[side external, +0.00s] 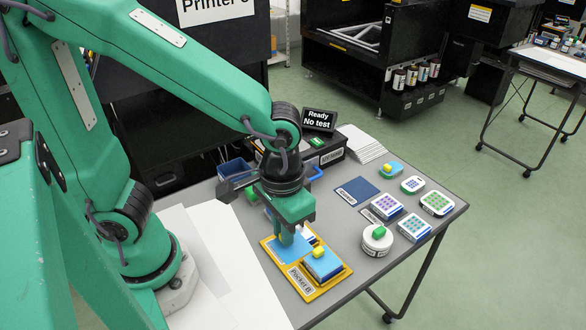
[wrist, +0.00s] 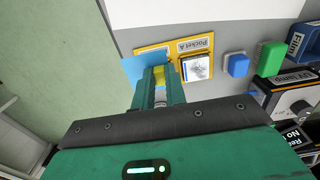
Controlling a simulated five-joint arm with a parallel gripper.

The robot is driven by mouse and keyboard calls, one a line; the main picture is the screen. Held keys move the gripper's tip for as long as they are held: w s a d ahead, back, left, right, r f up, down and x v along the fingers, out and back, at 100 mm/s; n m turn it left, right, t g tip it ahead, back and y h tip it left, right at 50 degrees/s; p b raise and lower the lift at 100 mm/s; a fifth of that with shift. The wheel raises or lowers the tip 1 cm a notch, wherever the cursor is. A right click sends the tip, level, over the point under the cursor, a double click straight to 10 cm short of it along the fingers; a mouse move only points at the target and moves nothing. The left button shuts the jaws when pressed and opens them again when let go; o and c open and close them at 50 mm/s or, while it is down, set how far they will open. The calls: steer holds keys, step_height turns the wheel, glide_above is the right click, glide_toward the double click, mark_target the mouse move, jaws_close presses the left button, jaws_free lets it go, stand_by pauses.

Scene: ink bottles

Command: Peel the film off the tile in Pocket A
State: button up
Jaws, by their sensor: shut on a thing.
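A yellow tray (side external: 337,282) on the table has two pockets, A and B. In the wrist view a bare-looking white tile with a printed picture (wrist: 196,69) sits beside the Pocket A label (wrist: 183,47). My gripper (wrist: 158,78) is shut on the film, with yellow showing between its fingers. The light blue film (wrist: 131,68) lies apart from that tile, to its left. In the side view my gripper (side external: 289,236) is above the tray, with the blue film (side external: 287,251) below it. A blue-covered tile with a yellow tab (side external: 322,264) sits in Pocket B.
White sheets (side external: 232,270) lie left of the tray. A white round container with a green top (side external: 377,240) and several tiles (side external: 411,226) stand on the right. A blue bin (side external: 235,169) and the UV lamp box (side external: 325,150) are behind.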

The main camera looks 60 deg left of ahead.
steer(key=shift+r, duration=0.15)
steer(key=shift+r, duration=2.35)
